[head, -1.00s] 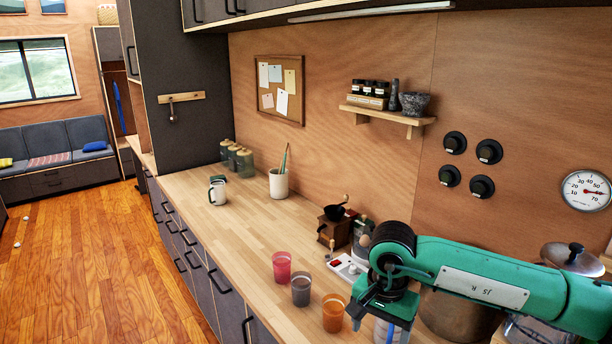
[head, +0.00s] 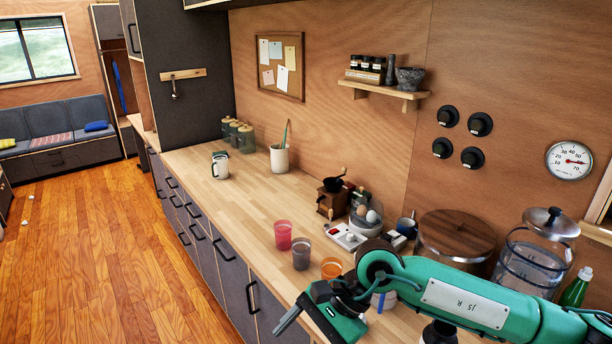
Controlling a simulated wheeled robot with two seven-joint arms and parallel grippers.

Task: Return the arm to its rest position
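My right arm (head: 465,300), green with a white label, comes in from the lower right over the counter. Its gripper (head: 288,320) hangs at the counter's front edge, pointing down and left. A grey finger shows, but the spacing of the fingers is unclear. I see nothing held in it. My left arm and gripper are not in view.
A pink cup (head: 283,236), a grey cup (head: 301,254) and an orange cup (head: 331,268) stand close behind the gripper. A wood-lidded pot (head: 456,235) and a glass jar (head: 530,260) stand at the right.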

